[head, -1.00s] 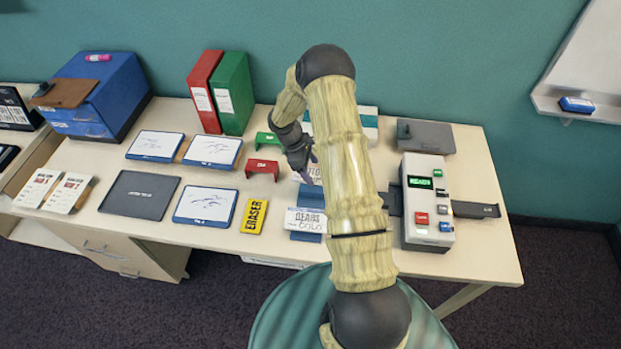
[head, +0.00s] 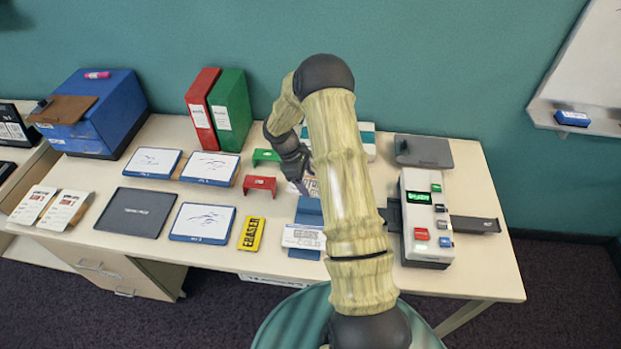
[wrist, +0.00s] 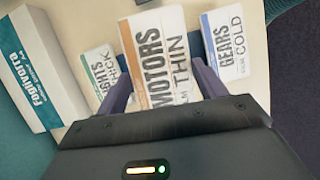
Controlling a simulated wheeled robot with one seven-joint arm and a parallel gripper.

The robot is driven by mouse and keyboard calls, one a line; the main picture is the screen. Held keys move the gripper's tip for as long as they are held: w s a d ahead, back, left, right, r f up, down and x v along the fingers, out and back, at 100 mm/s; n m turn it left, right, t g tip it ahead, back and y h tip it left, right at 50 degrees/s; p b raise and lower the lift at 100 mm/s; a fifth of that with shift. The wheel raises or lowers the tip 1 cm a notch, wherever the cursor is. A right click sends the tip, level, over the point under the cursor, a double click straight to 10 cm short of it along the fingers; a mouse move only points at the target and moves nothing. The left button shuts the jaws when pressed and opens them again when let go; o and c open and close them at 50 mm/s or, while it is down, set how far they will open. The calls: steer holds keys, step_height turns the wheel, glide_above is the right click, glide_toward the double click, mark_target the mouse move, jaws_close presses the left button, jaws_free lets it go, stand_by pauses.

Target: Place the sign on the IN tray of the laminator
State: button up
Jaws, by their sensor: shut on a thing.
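My gripper (wrist: 162,88) is shut on the MOTORS THIN sign (wrist: 160,50), a white card with an orange-brown band, held between its two fingers in the wrist view. I cannot tell whether it is clear of the table. In the head view my gripper (head: 298,186) is left of my forearm, and the sign is mostly hidden. The laminator (head: 426,255) is a white machine with a green display and coloured buttons, right of my arm. A dark tray (head: 393,214) shows at its left side, partly behind my arm, and another (head: 474,224) at its right. Their labels are unreadable.
A GEARS COLD sign (wrist: 230,45) and a sign ending in THICK (wrist: 101,75) flank the held one. A grey flat device (head: 424,151) lies behind the laminator.

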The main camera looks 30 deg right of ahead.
steer(key=s+a+f+m+y, duration=0.1)
steer(key=s+a+f+m, duration=0.1)
steer(key=a+m, duration=0.3)
steer(key=s+a+f+m+g+y, duration=0.1)
steer(key=s+a+f+m+y, duration=0.1)
steer(key=a, duration=0.6)
step_height(320, 180, down, 2)
steer(key=s+m, duration=0.1)
steer(key=m, duration=0.2)
steer(key=shift+a+g, duration=0.3)
steer(key=shift+a, duration=0.05)
steer(key=shift+w+a, duration=0.1)
